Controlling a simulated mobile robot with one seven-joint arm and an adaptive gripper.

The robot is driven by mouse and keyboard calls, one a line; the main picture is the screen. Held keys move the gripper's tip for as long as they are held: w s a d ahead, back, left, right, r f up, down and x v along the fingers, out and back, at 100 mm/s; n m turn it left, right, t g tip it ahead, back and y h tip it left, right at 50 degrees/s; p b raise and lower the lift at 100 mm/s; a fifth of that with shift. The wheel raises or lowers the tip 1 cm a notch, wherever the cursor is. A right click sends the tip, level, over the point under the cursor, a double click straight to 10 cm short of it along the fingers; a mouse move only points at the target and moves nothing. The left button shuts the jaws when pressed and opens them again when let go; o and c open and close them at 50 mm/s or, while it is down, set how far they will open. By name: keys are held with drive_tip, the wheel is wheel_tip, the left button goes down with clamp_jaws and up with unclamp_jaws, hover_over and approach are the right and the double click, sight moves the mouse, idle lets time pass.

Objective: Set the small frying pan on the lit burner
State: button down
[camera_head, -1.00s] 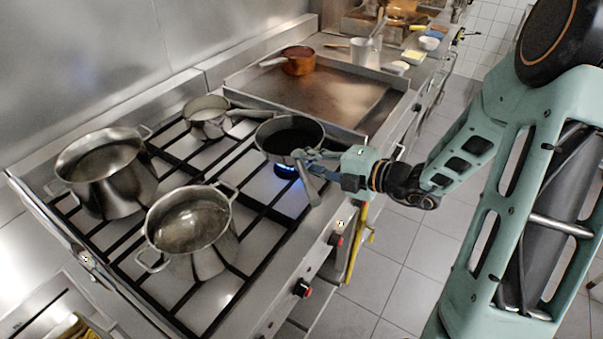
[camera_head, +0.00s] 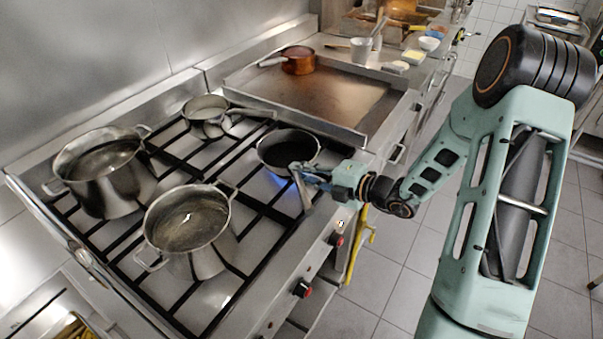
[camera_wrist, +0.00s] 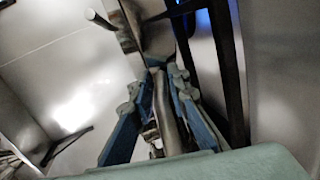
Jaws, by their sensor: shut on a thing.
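The small frying pan (camera_head: 284,146) is dark inside with a pale rim. It is at the right front of the stove, over the lit burner (camera_head: 276,180), whose blue flame shows just below and left of it. I cannot tell whether the pan touches the grate. My gripper (camera_head: 301,174) is shut on the pan's handle (camera_head: 303,192), which points toward the stove's front edge. In the wrist view the blue fingers (camera_wrist: 155,105) stand on both sides of the metal handle (camera_wrist: 165,112), and blue light shows at the top.
Two large pots (camera_head: 98,170) (camera_head: 188,222) stand on the left burners. A saucepan (camera_head: 207,113) stands behind, its handle reaching toward the frying pan. A griddle (camera_head: 340,95) with a copper pan (camera_head: 298,60) lies beyond. Knobs (camera_head: 303,288) line the front.

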drive_tip(key=c, duration=1.8)
unclamp_jaws()
drive_tip(key=shift+f, duration=0.15)
drive_tip(key=shift+c, duration=0.2)
drive_tip(key=v, duration=1)
drive_tip(key=shift+s+d+r, duration=0.2)
drive_tip(key=shift+d+r, duration=0.05)
drive_tip(key=shift+d, duration=0.05)
drive_tip(key=shift+s+d+r, duration=0.15)
drive_tip(key=shift+s+d, duration=0.25)
drive_tip(key=shift+d, duration=0.05)
